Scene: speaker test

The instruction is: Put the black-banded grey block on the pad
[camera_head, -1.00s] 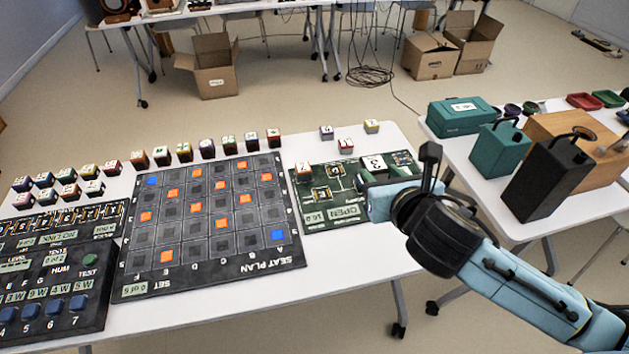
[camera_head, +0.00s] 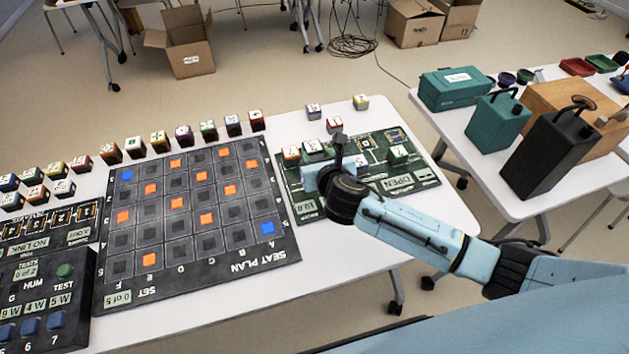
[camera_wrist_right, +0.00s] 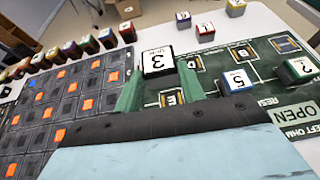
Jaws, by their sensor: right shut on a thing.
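My right gripper (camera_head: 324,168) is over the green board (camera_head: 425,176). In the right wrist view its green fingers (camera_wrist_right: 165,88) are shut on a block with a white top marked 3 and black edging, the black-banded grey block (camera_wrist_right: 158,60). Its sides are mostly hidden. It also shows in the head view (camera_head: 312,146), partly behind the gripper. The green board has several gold-framed squares, such as one pad (camera_wrist_right: 285,44); I cannot tell which pad is meant. The block appears to be above the board; any contact is unclear. My left gripper is not in view.
A block marked 5 (camera_wrist_right: 237,80) and a green block (camera_head: 397,153) stand on the board. An orange block (camera_head: 291,152) is close to the held block. Red (camera_head: 334,124), purple (camera_head: 313,110) and yellow (camera_head: 360,102) blocks stand behind. The seat plan (camera_head: 190,278) lies left.

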